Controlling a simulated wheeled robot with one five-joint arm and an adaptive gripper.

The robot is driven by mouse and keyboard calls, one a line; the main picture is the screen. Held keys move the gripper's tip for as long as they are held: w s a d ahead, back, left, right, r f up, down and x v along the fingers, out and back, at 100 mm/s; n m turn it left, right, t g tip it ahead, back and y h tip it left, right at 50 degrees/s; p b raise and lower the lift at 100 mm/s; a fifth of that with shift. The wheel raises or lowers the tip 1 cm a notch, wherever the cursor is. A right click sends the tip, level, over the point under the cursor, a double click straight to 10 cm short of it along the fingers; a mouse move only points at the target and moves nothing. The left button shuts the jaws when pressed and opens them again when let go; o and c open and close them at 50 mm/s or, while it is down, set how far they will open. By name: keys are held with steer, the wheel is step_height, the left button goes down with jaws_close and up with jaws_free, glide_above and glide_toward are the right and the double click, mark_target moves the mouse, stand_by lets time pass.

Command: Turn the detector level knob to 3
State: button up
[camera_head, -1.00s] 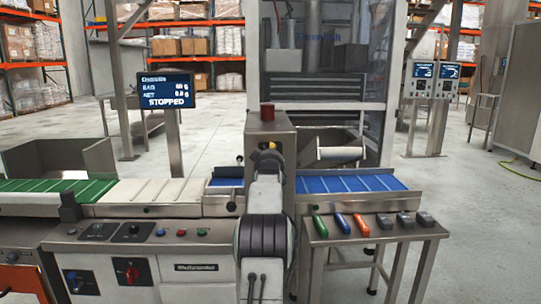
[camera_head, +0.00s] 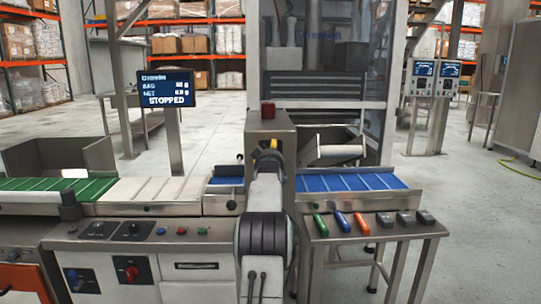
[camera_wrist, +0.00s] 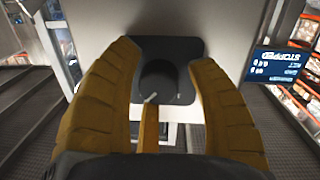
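A black round knob (camera_wrist: 160,80) with a small pale mark near its lower edge sits on a dark plate (camera_wrist: 183,48) in the wrist view. The plate is on a grey metal face. My gripper (camera_wrist: 165,68) has its two yellow-brown fingers apart, one on each side of the knob, with gaps to it. I cannot tell whether the fingertips reach around it or stop short. In the head view, my gripper is mostly hidden behind my arm, in front of the grey detector housing (camera_head: 285,128) with a red lamp on top. The knob's scale numbers are not readable.
A display reading STOPPED (camera_head: 168,88) stands left of the housing. A conveyor (camera_head: 140,190) runs through it, blue (camera_head: 350,183) on the right. A side table (camera_head: 405,232) holds coloured handles at right.

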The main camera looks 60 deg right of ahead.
steer(key=shift+o, duration=0.7)
steer(key=shift+r, duration=0.1)
steer(key=v, duration=1.2)
stand_by(0.5)
